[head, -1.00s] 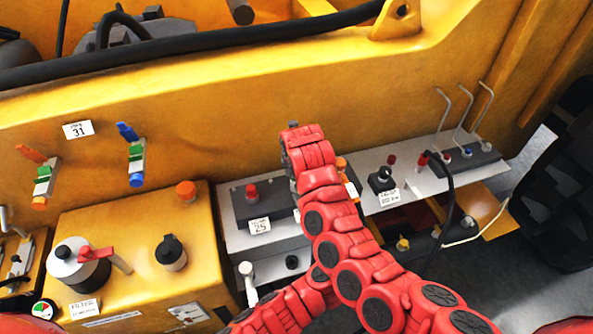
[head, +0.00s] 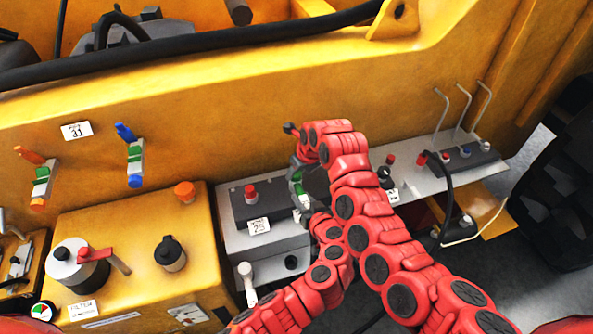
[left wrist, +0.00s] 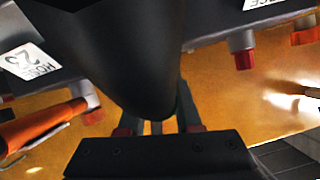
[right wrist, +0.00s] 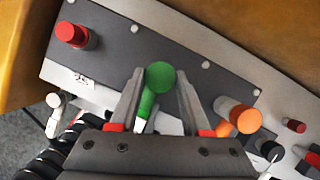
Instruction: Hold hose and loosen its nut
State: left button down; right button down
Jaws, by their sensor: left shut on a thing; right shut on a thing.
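A fitting with a green round nut (right wrist: 160,78) and a pale part under it stands at the grey panel marked 25. It also shows in the head view (head: 297,186). My right gripper (right wrist: 153,100) has its fingers on both sides of the green nut, shut on it. My left gripper (head: 306,214) is just below, close to the fitting's lower part. In the left wrist view its fingers (left wrist: 158,118) are mostly hidden by a large dark body, so its hold on the hose cannot be seen clearly.
The label 25 (head: 259,226) and a red knob (head: 251,194) are left of my grippers. Hooked rods (head: 462,115) and a black cable (head: 449,200) stand at the right. The yellow wall (head: 230,130) is close behind; a yellow box (head: 130,225) is at the left.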

jog(key=shift+n, duration=0.3)
jog(key=shift+c, duration=1.8)
grip_release()
jog(key=v, duration=1.2)
jog(key=shift+d, duration=0.1)
